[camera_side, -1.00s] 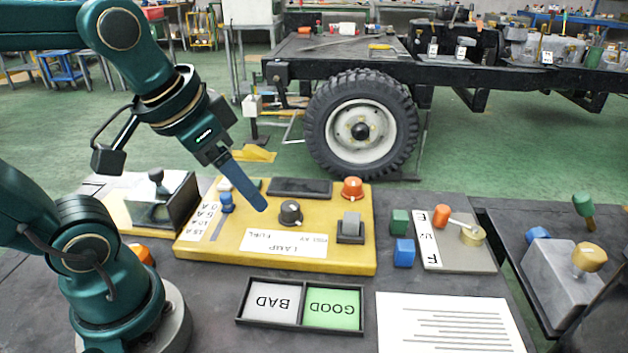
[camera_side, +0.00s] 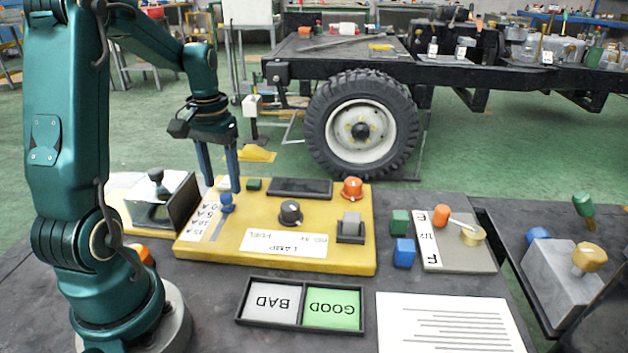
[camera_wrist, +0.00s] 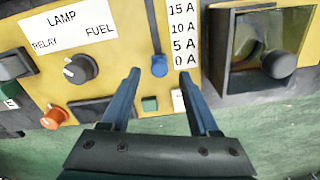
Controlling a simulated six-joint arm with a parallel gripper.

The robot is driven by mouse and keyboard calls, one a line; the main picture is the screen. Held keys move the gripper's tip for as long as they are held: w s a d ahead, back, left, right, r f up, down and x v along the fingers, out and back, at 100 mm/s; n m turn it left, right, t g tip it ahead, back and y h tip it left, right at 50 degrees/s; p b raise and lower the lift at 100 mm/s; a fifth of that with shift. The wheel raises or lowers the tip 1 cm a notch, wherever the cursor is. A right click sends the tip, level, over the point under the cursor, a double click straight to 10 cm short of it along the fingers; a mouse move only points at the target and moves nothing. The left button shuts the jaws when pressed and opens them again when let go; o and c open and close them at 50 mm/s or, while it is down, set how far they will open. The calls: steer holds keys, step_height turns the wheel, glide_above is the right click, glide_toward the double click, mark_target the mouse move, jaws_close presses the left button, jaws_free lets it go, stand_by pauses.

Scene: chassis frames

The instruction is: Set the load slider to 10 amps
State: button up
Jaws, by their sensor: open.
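The load slider's blue knob (camera_side: 227,202) stands on the yellow panel (camera_side: 262,262), at the far end of its slot. In the wrist view the blue knob (camera_wrist: 159,66) sits beside the 0 A mark of the white scale (camera_wrist: 184,35), which reads 0, 5, 10 and 15 A. The bare slot runs from the knob past the higher marks. My gripper (camera_side: 219,187) points down over that end of the panel, its two blue fingers apart. In the wrist view the gripper (camera_wrist: 159,73) has one fingertip on either side of the knob; contact is not visible.
The panel also carries a black dial (camera_side: 290,212), an orange knob (camera_side: 352,189), a grey rocker switch (camera_side: 350,228) and a green block (camera_wrist: 149,104). A dark box with a lever (camera_side: 165,200) stands close to the left of the slider scale.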

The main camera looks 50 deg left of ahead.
mark_target(227, 201)
steer(key=shift+f, duration=1.45)
jaws_close()
steer(key=shift+r, duration=0.1)
